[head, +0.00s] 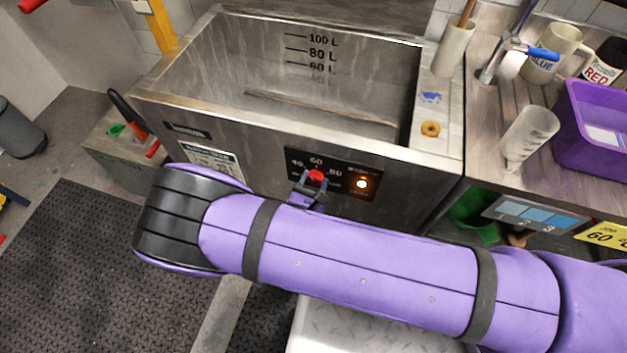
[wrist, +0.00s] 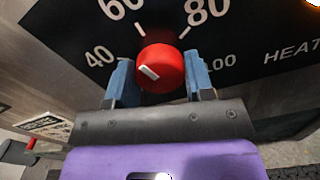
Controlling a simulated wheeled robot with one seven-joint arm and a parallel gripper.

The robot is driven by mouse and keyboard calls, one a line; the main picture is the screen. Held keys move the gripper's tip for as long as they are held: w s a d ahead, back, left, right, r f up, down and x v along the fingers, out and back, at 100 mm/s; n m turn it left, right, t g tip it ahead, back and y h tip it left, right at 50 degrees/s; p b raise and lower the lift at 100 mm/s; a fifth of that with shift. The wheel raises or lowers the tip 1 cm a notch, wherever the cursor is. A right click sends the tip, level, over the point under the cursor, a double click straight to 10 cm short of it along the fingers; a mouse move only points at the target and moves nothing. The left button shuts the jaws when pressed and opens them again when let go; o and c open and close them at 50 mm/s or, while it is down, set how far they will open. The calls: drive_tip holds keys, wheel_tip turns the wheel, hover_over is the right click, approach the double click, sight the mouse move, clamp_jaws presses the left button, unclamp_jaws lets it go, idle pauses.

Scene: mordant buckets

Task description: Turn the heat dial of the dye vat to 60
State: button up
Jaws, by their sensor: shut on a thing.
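The dye vat (head: 270,125) is a steel tank with a black control panel (head: 345,188) on its front. Its heat dial is a red round knob (wrist: 161,66), seen also in the head view (head: 316,175). Numbers 40, 60, 80 and 100 run around it. The knob's short white mark (wrist: 149,72) sits on its left part, toward the lower left, on the 40 side and away from 60. My gripper (wrist: 160,78) has one blue finger on each side of the knob and is shut on it. In the head view the fingers (head: 310,188) are partly hidden.
An orange lamp (head: 362,183) glows right of the dial. A grey box (head: 125,165) with tools stands left of the vat.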

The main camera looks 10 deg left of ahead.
drive_tip(key=shift+s+f+m, duration=0.1)
drive_tip(key=shift+m, duration=1.1)
drive_tip(key=o, duration=0.9)
drive_tip(key=shift+m, duration=0.3)
